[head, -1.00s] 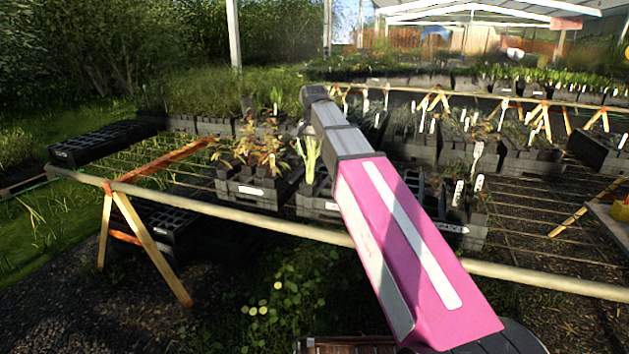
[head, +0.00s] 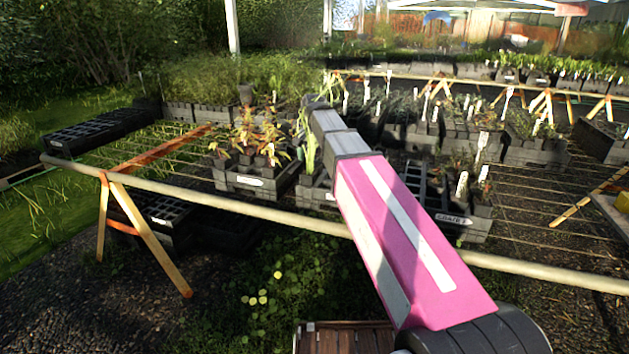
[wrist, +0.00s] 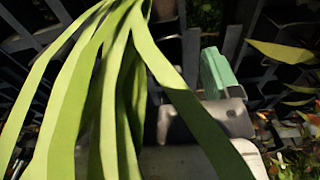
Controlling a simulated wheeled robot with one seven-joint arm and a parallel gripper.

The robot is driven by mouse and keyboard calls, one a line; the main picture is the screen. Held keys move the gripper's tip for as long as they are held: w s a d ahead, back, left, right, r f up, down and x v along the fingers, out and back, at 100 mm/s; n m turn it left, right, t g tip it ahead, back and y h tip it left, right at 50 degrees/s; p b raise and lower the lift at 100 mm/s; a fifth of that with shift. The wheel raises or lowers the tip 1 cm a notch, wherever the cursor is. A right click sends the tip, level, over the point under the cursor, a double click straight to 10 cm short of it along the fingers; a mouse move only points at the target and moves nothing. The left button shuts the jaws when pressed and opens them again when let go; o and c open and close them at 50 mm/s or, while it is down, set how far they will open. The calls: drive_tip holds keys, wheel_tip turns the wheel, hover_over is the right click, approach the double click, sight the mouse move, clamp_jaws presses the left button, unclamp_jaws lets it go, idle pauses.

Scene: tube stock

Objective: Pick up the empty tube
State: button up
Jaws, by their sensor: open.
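I cannot pick out the empty tube for certain. A small dark pot (head: 246,95) stands up behind the leafy plants in the head view, but its inside cannot be seen. My gripper (wrist: 212,78) is open in the wrist view. One finger with a green pad shows there, and long strap-like green leaves (wrist: 118,85) in front hide much of the rest. Dark crate slats (wrist: 190,55) lie beyond it. In the head view my arm reaches over the bench and its end is partly hidden among the leaves of the middle crate (head: 316,197). No tube shows between the fingers.
A crate of leafy plants (head: 253,186) stands left of my arm, and a labelled crate (head: 463,222) stands right of it. A pale rail (head: 230,214) runs along the bench's front. Bare mesh shows at left and right. An empty-looking black tray (head: 95,133) sits far left.

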sight(314, 164)
wheel_tip(314, 164, down, 4)
drive_tip(key=shift+w+r, duration=0.15)
drive_tip(key=shift+r, duration=0.05)
drive_tip(key=c, duration=1.2)
drive_tip(key=shift+r, duration=0.2)
